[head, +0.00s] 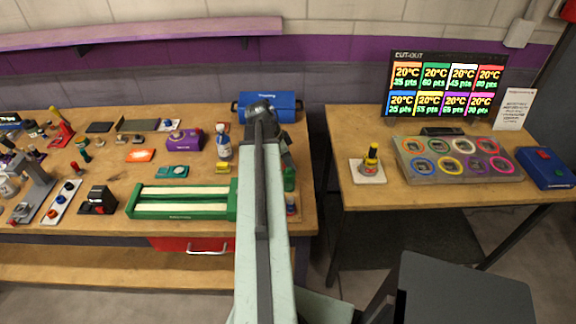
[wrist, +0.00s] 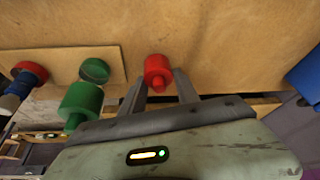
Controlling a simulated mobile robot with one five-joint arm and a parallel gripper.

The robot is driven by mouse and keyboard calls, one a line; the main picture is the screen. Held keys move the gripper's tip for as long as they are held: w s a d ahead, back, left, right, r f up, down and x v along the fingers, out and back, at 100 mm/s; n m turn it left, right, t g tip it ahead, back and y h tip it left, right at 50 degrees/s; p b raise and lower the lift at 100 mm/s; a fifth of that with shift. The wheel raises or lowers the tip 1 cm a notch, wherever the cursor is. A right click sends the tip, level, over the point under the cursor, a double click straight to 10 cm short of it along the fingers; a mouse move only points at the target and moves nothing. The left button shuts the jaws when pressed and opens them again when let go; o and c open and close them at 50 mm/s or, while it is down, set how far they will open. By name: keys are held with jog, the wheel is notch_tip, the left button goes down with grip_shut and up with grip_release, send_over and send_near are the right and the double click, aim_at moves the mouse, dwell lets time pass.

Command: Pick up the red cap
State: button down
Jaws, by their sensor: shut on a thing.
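The red cap (wrist: 158,66) shows at the top middle of the wrist view, a short red cylinder with a narrower stub pointing down in the picture. My gripper (wrist: 159,78) has one grey finger on each side of the cap and is shut on it. The wooden surface is behind the cap; I cannot tell whether the cap touches it. In the head view my arm hides the cap and most of my gripper.
In the wrist view a green cylinder (wrist: 80,104), a green round piece (wrist: 95,70) and a red-topped blue piece (wrist: 29,74) are at left. In the head view, a green track (head: 180,213) lies left of my arm, a blue case (head: 285,106) behind. A second table (head: 440,198) stands right, across a gap.

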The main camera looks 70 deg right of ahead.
notch_tip(320, 180, up, 10)
jog(key=p, duration=1)
jog(key=shift+r, duration=0.15)
